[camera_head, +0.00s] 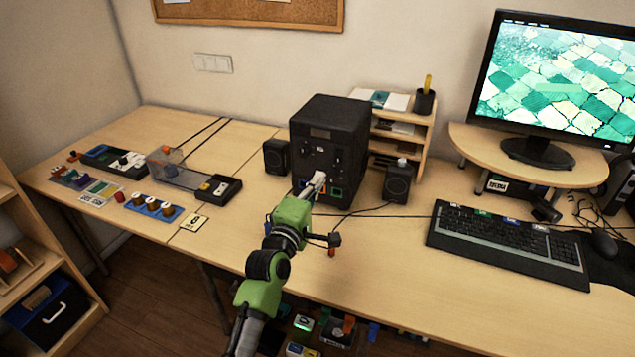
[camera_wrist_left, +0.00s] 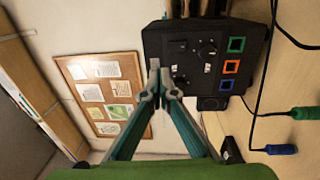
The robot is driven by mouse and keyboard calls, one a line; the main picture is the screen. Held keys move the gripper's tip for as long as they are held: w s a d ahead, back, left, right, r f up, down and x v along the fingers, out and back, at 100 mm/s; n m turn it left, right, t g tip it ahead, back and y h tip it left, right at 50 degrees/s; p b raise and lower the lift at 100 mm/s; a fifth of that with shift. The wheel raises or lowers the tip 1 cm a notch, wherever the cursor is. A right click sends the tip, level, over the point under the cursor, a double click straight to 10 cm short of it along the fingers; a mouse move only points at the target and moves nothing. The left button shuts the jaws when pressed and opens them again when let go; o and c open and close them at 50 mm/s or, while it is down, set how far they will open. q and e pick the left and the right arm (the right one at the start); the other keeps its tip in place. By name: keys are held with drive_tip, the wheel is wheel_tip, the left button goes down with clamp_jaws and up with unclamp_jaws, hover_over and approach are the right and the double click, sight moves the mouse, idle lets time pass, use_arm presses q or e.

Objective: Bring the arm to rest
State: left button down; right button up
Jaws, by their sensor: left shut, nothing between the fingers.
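My left arm, green and black, reaches up from the bottom middle of the head view. Its left gripper (camera_head: 318,180) is shut and empty, in front of the lower face of a black control box (camera_head: 328,135). In the left wrist view the fingertips (camera_wrist_left: 160,78) meet with nothing between them, against the edge of the box (camera_wrist_left: 190,45); I cannot tell whether they touch it. The box carries a green socket (camera_wrist_left: 236,44), an orange socket (camera_wrist_left: 231,66) and a blue socket (camera_wrist_left: 225,85), with no plug visible in them. My right gripper is not in view.
Two black speakers (camera_head: 277,157) (camera_head: 398,185) flank the box. A keyboard (camera_head: 510,240) and monitor (camera_head: 560,80) stand right. A green plug (camera_wrist_left: 305,113) and a blue plug (camera_wrist_left: 282,149) lie on cables on the desk. Small parts (camera_head: 155,207) cover the left side; the front middle is mostly clear.

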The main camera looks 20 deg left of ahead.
use_arm(q)
drive_tip(key=shift+f, duration=0.1)
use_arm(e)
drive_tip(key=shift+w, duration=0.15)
use_arm(q)
drive_tip(key=s+d+f+m+g+h, duration=0.2)
drive_tip(key=s+d+f+m+g, duration=0.2)
drive_tip(key=s+f+m+g, duration=0.8)
drive_tip(key=s+a+f+m+g+y, duration=0.1)
drive_tip(key=s+f+m, duration=0.2)
drive_tip(key=s, duration=0.7)
drive_tip(key=s+a+f+m+g+y, duration=0.1)
drive_tip(key=s+f+m, duration=0.15)
drive_tip(key=s, duration=0.75)
drive_tip(key=s+a+f+m+g, duration=0.15)
drive_tip(key=s+f, duration=0.25)
drive_tip(key=s, duration=0.6)
wheel_tip(320, 180, down, 28)
drive_tip(key=s+d+g, duration=0.1)
drive_tip(key=s, duration=0.1)
drive_tip(key=s+a+f+m+g, duration=0.1)
drive_tip(key=s+a+f, duration=0.2)
drive_tip(key=s+f, duration=1.1)
drive_tip(key=shift+s+f+y, duration=0.3)
drive_tip(key=shift+s+f, duration=0.1)
drive_tip(key=shift+s, duration=0.6)
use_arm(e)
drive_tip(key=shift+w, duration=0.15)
